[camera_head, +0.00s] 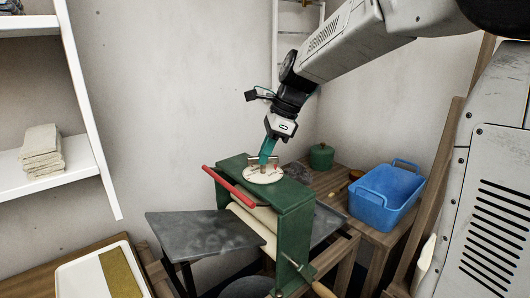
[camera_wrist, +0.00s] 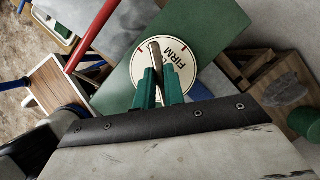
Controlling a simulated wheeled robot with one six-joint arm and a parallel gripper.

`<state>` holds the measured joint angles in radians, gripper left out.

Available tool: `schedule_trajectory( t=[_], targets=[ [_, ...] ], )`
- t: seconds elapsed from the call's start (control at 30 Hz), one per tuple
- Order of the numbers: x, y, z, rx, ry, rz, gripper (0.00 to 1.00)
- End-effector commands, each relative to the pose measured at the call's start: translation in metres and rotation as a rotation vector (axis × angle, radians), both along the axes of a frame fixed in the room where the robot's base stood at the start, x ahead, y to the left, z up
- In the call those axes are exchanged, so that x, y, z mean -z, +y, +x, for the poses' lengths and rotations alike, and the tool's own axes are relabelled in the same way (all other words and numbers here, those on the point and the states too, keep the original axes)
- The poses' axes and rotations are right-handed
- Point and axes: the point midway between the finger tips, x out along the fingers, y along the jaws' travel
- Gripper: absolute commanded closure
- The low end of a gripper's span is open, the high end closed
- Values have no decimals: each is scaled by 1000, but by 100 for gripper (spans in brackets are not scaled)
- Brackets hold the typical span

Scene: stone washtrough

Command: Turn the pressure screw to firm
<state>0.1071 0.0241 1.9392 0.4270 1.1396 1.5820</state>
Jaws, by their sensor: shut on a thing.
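The pressure screw's bar handle (camera_head: 256,159) stands over a round cream dial (camera_head: 262,177) on top of the green press frame (camera_head: 295,196). My gripper (camera_head: 264,157) reaches down from above, with its teal fingers shut on the handle. In the wrist view, the fingers (camera_wrist: 158,84) close around the grey-brown bar (camera_wrist: 155,53), whose far end sticks out beyond them. The dial (camera_wrist: 191,73) shows the word FIRM and red marks near its rim. The bar's far end lies left of the word FIRM. The fingers hide part of the dial.
A red bar (camera_head: 229,186) runs along the press's left side, above cream rollers (camera_head: 254,228). Grey trays (camera_head: 203,232) extend either side. A blue tub (camera_head: 386,199) and a green lidded pot (camera_head: 321,156) stand on the wooden table at right. White shelves (camera_head: 82,172) are at left.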

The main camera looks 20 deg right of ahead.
Motion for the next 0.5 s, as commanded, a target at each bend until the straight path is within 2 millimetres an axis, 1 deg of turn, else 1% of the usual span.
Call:
schedule_trajectory(
  t=[0.5],
  targets=[
    [0,0,4,-481,0,0,100]
  ],
)
